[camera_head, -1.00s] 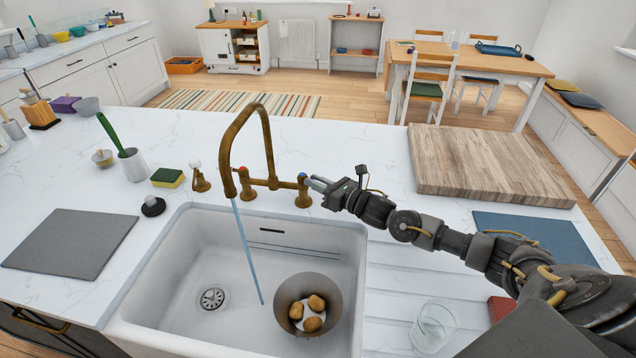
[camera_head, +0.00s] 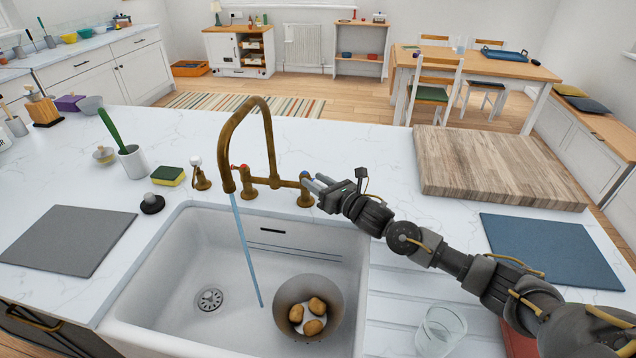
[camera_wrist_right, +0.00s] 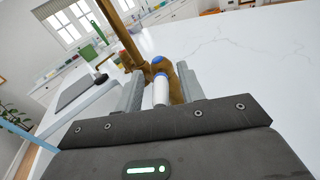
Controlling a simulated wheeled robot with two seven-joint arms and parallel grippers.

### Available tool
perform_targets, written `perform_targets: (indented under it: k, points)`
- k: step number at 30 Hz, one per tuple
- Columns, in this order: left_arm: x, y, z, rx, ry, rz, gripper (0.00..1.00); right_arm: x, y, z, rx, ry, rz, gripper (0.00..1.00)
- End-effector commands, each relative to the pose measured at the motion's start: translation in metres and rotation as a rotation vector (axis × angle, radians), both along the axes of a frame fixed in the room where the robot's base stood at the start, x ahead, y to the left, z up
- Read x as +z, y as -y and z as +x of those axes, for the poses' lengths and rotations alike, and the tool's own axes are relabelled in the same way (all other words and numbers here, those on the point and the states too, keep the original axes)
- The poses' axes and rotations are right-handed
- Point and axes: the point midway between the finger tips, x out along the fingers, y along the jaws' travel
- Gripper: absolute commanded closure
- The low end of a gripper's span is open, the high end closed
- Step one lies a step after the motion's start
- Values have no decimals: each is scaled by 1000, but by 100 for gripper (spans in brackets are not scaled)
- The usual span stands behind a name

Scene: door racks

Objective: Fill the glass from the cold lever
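The brass tap (camera_head: 262,130) arches over the white sink, and a thin blue stream of water (camera_head: 246,255) runs from its spout into the sink, left of the bowl. The cold lever, white with a blue cap, shows in the right wrist view (camera_wrist_right: 160,91). My right gripper (camera_head: 312,183) is at the tap's right-hand valve; in the wrist view its two fingers stand either side of the lever with gaps visible. The clear glass (camera_head: 440,328) stands upright on the drainer right of the sink, apart from the stream. My left gripper is out of view.
A bowl with several potatoes (camera_head: 309,290) sits in the sink (camera_head: 190,255). A wooden board (camera_head: 495,165) and blue mat (camera_head: 550,250) lie right; a grey mat (camera_head: 68,240), sponge (camera_head: 167,176) and brush pot (camera_head: 132,163) are left. My right arm crosses above the drainer.

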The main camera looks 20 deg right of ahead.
Motion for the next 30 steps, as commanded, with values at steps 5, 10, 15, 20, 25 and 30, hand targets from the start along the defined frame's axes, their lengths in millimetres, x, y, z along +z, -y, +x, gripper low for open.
perform_targets:
  k: [5, 10, 15, 20, 25, 30]
  points:
    - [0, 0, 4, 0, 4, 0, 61, 0, 1, -1, -1, 0, 0, 61]
    - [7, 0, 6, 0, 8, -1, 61, 1, 9, -15, -1, -2, -1, 61]
    - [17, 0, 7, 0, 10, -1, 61, 1, 24, -46, 0, -3, -1, 61]
    - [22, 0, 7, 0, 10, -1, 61, 1, 38, -73, 0, -3, -1, 61]
    - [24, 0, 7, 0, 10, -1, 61, 0, 47, -90, -1, -1, -1, 61]
    - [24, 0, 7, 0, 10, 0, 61, 0, 50, -96, 0, 0, -1, 61]
